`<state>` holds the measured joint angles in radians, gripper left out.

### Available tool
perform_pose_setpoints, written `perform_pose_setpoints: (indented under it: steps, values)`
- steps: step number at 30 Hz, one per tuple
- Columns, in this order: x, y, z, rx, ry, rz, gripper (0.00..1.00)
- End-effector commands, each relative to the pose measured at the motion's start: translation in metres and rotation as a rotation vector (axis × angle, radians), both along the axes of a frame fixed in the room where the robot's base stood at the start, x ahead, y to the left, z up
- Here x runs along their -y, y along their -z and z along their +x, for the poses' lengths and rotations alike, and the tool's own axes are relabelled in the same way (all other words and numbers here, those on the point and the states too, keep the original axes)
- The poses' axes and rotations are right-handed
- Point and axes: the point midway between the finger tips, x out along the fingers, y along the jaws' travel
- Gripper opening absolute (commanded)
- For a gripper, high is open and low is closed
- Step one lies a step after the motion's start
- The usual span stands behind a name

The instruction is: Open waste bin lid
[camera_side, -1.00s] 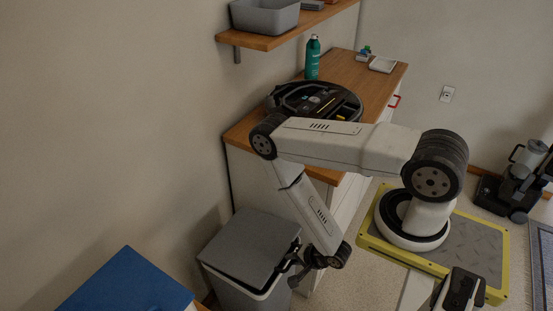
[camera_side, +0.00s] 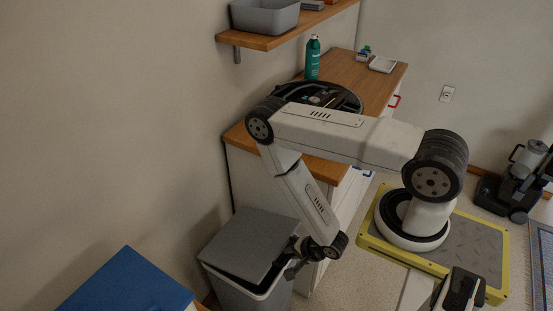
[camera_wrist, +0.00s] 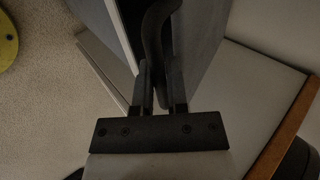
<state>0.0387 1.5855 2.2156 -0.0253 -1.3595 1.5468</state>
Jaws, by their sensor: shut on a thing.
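The grey waste bin (camera_side: 238,296) stands on the floor beside the cabinet. Its flat grey lid (camera_side: 245,243) is tilted up a little at the side facing my arm, with a dark gap between it and the pale rim. My gripper (camera_side: 291,270) is at that raised side of the lid. In the wrist view my gripper (camera_wrist: 158,88) is shut on a dark curved handle (camera_wrist: 155,35), with its fingers on either side of it. The grey surfaces beside the handle are seen too close to tell fully apart. The inside of the bin is hidden.
The white cabinet with a wooden top (camera_side: 367,82) stands close behind the bin; a robot vacuum and a green bottle (camera_side: 312,58) are on it. A blue panel (camera_side: 128,285) is at the lower left. My base stands on a yellow-edged platform (camera_side: 480,247).

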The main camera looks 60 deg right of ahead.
Motion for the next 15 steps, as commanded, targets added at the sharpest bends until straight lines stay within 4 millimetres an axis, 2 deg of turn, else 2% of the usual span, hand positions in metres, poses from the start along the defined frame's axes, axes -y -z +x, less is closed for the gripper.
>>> perform_pose_setpoints:
  steps: [15]
  values:
    - [0.000,-0.028,0.013,-0.044,0.000,0.000,0.00]
